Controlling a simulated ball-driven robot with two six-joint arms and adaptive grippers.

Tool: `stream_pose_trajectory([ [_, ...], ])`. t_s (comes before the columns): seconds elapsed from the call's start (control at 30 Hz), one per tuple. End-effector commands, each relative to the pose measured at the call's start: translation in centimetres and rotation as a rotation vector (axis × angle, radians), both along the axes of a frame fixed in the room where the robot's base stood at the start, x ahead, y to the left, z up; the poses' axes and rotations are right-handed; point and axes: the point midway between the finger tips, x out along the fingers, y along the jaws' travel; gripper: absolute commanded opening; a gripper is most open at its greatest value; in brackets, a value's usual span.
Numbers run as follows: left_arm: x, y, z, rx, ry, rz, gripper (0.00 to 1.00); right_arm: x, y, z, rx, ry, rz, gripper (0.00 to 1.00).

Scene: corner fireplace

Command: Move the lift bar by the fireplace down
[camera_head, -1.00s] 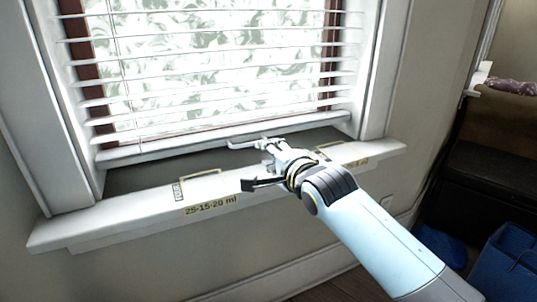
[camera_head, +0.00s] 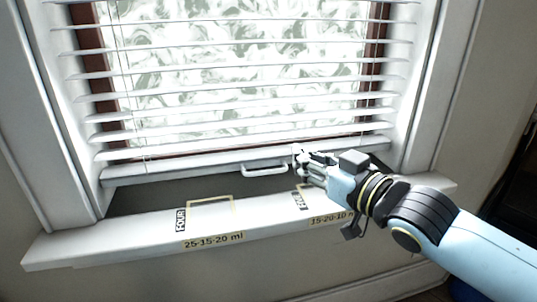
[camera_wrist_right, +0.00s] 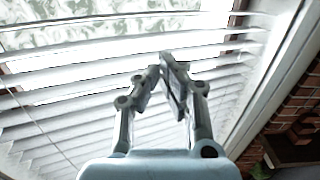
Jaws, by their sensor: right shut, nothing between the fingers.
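The lift bar is the white handle (camera_head: 264,170) on the bottom rail of the window blind (camera_head: 245,160), low in the head view. My right gripper (camera_head: 299,158) is just to the right of the handle, in front of the blind's lower edge. Its fingers are shut with nothing between them. In the right wrist view the closed fingertips (camera_wrist_right: 165,62) point toward the blind slats (camera_wrist_right: 75,90). The handle does not show there. I cannot tell whether the fingers touch the blind. My left gripper is not in view.
A white windowsill (camera_head: 130,246) with taped outlines and labels such as the yellow one (camera_head: 213,241) runs below the blind. White window frame posts stand on both sides. In the right wrist view a brick wall (camera_wrist_right: 285,85) is at the right.

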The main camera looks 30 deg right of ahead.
Motion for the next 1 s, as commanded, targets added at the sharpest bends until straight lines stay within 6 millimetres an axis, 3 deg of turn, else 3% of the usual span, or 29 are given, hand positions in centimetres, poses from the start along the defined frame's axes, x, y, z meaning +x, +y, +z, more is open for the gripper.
stream_pose_trajectory([
  [0.13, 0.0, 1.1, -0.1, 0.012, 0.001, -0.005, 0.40, -0.7, -0.2, -1.1, -0.011, 0.027, 0.004, 0.00],
  [0.27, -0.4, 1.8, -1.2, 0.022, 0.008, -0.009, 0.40, 0.3, -0.1, -1.6, -0.006, 0.028, 0.000, 0.00],
  [0.5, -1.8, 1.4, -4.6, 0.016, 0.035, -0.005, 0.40, 4.8, 0.5, -2.1, -0.005, 0.028, 0.002, 0.00],
  [0.73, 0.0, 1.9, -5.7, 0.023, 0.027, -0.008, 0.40, 9.4, 1.1, -2.4, -0.005, 0.031, 0.003, 0.00],
  [0.8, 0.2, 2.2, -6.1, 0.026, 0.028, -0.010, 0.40, 9.3, 1.0, -4.0, -0.006, 0.037, 0.003, 0.00],
  [1.0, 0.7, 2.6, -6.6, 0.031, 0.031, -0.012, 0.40, 9.7, 0.9, -5.6, -0.007, 0.033, 0.002, 0.00],
])
